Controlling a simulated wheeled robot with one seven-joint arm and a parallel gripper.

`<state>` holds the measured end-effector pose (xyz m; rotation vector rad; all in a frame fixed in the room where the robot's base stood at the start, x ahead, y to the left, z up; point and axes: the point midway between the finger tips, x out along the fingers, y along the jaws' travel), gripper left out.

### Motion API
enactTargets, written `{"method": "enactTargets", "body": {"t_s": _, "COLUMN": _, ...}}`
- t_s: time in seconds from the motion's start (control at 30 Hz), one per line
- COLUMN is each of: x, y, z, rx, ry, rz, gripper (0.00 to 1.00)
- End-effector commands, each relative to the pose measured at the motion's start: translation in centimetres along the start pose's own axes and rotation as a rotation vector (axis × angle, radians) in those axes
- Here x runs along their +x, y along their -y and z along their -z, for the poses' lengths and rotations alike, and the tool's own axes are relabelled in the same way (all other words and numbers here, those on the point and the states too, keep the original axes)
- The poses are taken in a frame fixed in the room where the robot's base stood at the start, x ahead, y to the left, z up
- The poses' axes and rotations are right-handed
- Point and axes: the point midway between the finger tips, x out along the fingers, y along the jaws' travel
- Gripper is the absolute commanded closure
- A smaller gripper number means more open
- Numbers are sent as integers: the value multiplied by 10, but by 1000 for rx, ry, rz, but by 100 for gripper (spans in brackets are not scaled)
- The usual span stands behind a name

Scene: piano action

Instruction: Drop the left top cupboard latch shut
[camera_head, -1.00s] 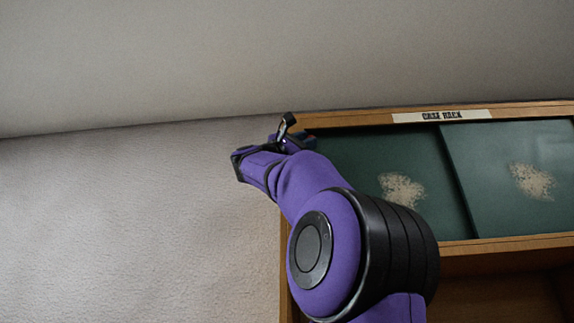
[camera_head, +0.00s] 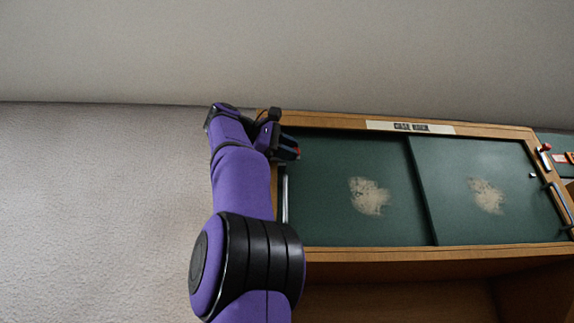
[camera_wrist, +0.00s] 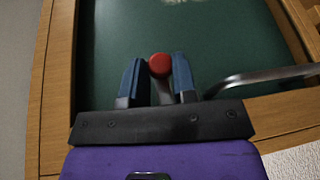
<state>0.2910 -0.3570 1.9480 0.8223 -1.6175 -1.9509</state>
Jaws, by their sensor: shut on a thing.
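The left top latch shows in the wrist view as a red round knob (camera_wrist: 160,65) on a grey metal stem, in front of the green door panel. My gripper (camera_wrist: 158,75) is shut on it, with a blue finger on each side of the knob. In the head view, my gripper (camera_head: 287,148) is at the upper left corner of the cupboard, by the left green door (camera_head: 335,215). My gripper and arm hide most of this latch there, so its angle cannot be told.
A metal bar handle (camera_wrist: 255,78) runs close beside the gripper. A second red-knobbed latch (camera_head: 543,155) is at the cupboard's right edge. The wooden frame (camera_head: 350,252) borders the doors, with a label strip (camera_head: 410,127) on top. The wall at left is bare.

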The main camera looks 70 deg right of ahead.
Motion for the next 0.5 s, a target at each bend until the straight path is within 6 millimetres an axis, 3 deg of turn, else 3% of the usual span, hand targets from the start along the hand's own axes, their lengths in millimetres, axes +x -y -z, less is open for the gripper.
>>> {"method": "enactTargets", "body": {"t_s": 0.5, "x": 1, "y": 4, "z": 0, "rx": 30, "ry": -13, "rz": 77, "gripper": 100}}
